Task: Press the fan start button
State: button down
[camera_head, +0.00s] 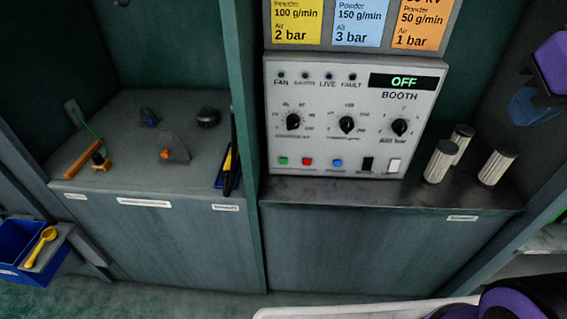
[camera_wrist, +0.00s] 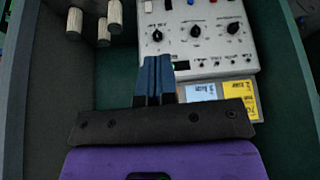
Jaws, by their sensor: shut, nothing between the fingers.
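The grey control panel (camera_head: 350,115) stands upright on the right-hand bench. Its bottom row holds a green button (camera_head: 283,160), a red button (camera_head: 308,162) and a blue button (camera_head: 337,163). A FAN lamp (camera_head: 281,75) sits at its upper left, looking unlit. The display (camera_head: 404,82) reads OFF above the word BOOTH. My gripper (camera_head: 530,108) is at the upper right in the head view, apart from the panel. In the wrist view its blue fingers (camera_wrist: 153,80) are together and empty, over the display end of the upside-down panel (camera_wrist: 205,50). I cannot make out the green button there.
Several pale ribbed cylinders (camera_head: 440,160) stand right of the panel. Setting cards (camera_head: 360,22) hang above it. A dividing wall (camera_head: 243,120) separates the left bench (camera_head: 110,180), with small parts on it. A black switch (camera_head: 367,164) and white switch (camera_head: 393,165) flank the blue button's right.

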jog(key=w+a+f+n+t+y, duration=0.1)
jog(key=w+a+f+n, duration=0.35)
jog(key=w, duration=0.45)
jog(key=w+a+f+n+t+y, duration=0.1)
jog(key=w+a+f+n, duration=0.4)
jog(key=w, duration=0.4)
jog(key=w+a+f+n+t+y, duration=0.1)
jog(key=w+a+f+n, duration=0.25)
jog(key=w+f, duration=0.35)
jog(key=w+a+f+n+y, duration=0.2)
jog(key=w+a+f+n, duration=0.3)
jog(key=a+f, duration=0.6)
jog(key=n+t+y, duration=0.1)
jog(key=n+y, duration=0.1)
send_near(283, 161)
jog(key=s+a+r, duration=0.1)
jog(key=s+a, duration=0.2)
jog(key=s+a+f+n+t, duration=0.1)
jog(key=s+a+f, duration=0.2)
jog(key=f, duration=0.3)
jog(key=shift+a, duration=0.2)
jog(key=shift+w+d, duration=0.2)
jog(key=shift+w, duration=1.95)
jog(key=shift+w+d, duration=0.2)
jog(key=shift+w, duration=1.95)
jog(key=shift+w, duration=0.15)
